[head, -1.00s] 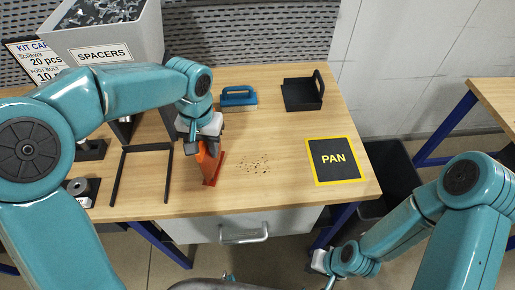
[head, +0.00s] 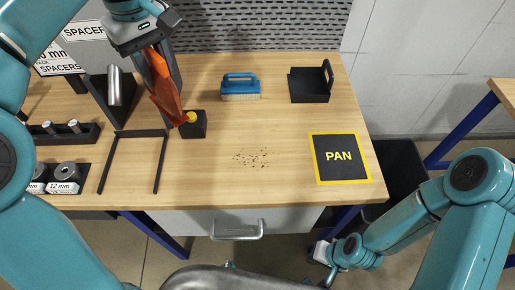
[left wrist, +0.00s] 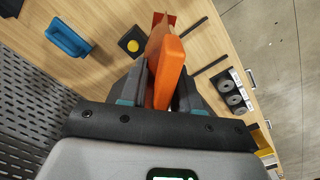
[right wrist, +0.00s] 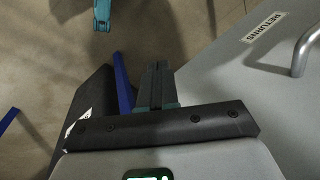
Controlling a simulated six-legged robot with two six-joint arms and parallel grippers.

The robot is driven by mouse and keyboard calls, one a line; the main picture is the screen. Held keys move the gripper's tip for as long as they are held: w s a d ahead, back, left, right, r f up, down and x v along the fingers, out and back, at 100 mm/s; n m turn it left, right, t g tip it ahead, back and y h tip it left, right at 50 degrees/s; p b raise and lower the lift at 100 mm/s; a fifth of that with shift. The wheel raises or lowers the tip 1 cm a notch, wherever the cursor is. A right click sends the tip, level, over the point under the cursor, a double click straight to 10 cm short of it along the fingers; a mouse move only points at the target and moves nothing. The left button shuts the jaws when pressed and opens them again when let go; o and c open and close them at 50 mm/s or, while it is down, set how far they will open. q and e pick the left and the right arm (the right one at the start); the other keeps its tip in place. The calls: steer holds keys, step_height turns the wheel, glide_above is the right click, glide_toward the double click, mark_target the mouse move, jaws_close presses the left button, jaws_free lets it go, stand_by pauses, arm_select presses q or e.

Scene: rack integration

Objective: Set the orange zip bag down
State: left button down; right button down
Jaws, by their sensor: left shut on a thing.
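My left gripper (head: 160,72) is shut on the orange zip bag (head: 168,95), in the back left of the head view. The bag hangs tilted, apparently above the table; its lower tip shows beside a black block with a yellow top (head: 193,125). I cannot tell whether they touch. In the left wrist view the bag (left wrist: 168,70) is clamped between both fingers (left wrist: 158,88), its far end over the wood. My right gripper (head: 322,254) is low, off the table's front edge; in the right wrist view its fingers (right wrist: 157,85) are together and empty.
A three-sided black outline (head: 137,133) lies at left on the table (head: 290,190). Dark crumbs (head: 252,157) lie mid-table. A blue-handled brush (head: 240,88), black dustpan (head: 311,84) and PAN mat (head: 340,157) are to the right. Spacer holders (head: 62,131) stand at left.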

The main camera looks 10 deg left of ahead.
arm_select(q)
steer(key=shift+s+a+r+n, duration=0.15)
steer(key=shift+s+r+n, duration=0.25)
steer(key=shift+r+n, duration=0.15)
steer(key=shift+r, duration=0.2)
steer(key=shift+w+f, duration=0.2)
steer(key=shift+f, duration=0.15)
step_height(320, 180, down, 19)
steer(key=b, duration=0.3)
steer(key=shift+s+f+b, duration=0.15)
steer(key=shift+f+b, duration=0.05)
steer(key=shift+b, duration=0.2)
